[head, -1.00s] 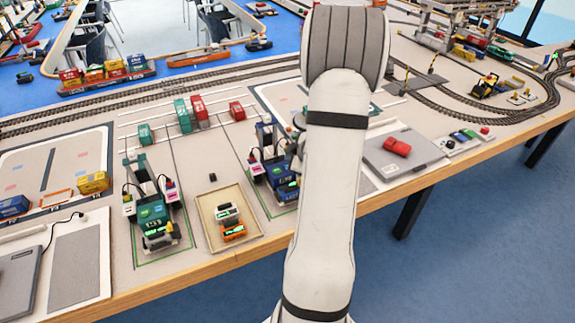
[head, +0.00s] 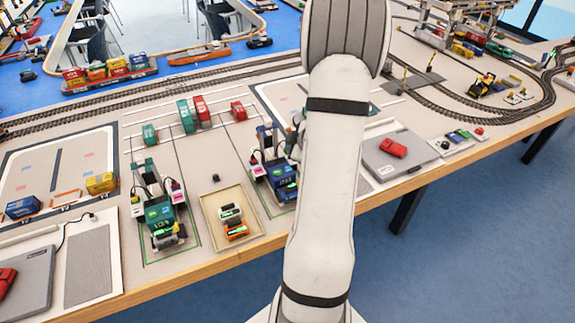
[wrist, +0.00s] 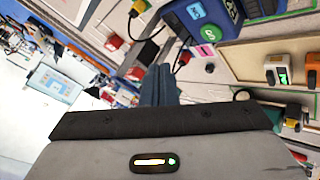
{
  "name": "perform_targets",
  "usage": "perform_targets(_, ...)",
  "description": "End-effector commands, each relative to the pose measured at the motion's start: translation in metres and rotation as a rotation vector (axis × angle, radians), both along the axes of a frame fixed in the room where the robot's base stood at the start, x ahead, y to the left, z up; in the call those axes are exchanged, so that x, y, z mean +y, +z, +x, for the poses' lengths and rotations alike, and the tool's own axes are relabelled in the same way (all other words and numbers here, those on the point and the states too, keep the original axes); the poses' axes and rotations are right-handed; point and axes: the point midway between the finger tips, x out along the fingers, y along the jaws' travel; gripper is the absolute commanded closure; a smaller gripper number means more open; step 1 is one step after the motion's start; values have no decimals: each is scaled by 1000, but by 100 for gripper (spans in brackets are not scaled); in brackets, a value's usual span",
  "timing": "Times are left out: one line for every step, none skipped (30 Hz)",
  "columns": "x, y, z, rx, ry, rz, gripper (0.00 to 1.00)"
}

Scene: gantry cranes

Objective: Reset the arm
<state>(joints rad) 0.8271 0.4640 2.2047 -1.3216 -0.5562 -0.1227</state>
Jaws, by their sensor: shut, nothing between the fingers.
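My gripper (wrist: 159,84) shows in the wrist view, its dark fingers together with nothing between them. It points toward a blue crane (wrist: 205,20) with a round green mark, which appears tilted in that view. A gap between the fingertips and the crane cannot be judged. In the head view my white arm rises through the middle and hides part of the table.
A table (head: 240,258) carries a green crane (head: 158,212), a tray (head: 205,205) with small devices, containers (head: 186,115) and rail tracks. A grey laptop-like case (head: 378,162) with a red object (head: 393,148) lies right of my arm. Open floor (head: 470,240) lies in front at right.

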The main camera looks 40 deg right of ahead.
Motion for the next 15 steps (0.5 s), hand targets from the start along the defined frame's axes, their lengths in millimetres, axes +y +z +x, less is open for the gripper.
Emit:
perform_targets(0,-1,0,0,0,0,100)
perform_targets(0,-1,0,0,0,0,100)
perform_targets(0,-1,0,0,0,0,100)
perform_targets(0,-1,0,0,0,0,100)
perform_targets(0,-1,0,0,0,0,100)
perform_targets(0,-1,0,0,0,0,100)
perform_targets(0,-1,0,0,0,0,100)
perform_targets(0,-1,0,0,0,0,100)
perform_targets(0,-1,0,0,0,0,100)
perform_targets(0,-1,0,0,0,0,100)
perform_targets(0,-1,0,0,0,0,100)
perform_targets(0,-1,0,0,-1,-1,100)
perform_targets(0,0,1,0,-3,-3,100)
perform_targets(1,3,2,0,-8,-6,100)
perform_targets(3,8,4,2,-20,-14,100)
